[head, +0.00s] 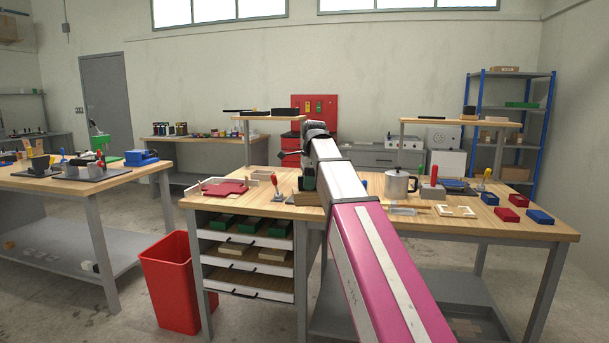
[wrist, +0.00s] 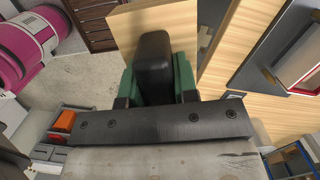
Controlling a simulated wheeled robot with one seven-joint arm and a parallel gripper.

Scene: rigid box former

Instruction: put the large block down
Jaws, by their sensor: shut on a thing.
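A light wooden surface shows directly behind the block. I cannot tell whether the block touches the surface below.
The workbench (head: 500,236) holds a metal pot (head: 397,186), blue box (head: 540,217) and red box (head: 507,215) at right, and a red tray (head: 225,188) at left. A red-handled tool (head: 277,186) stands near the green block. A red bin (head: 172,281) stands on the floor.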

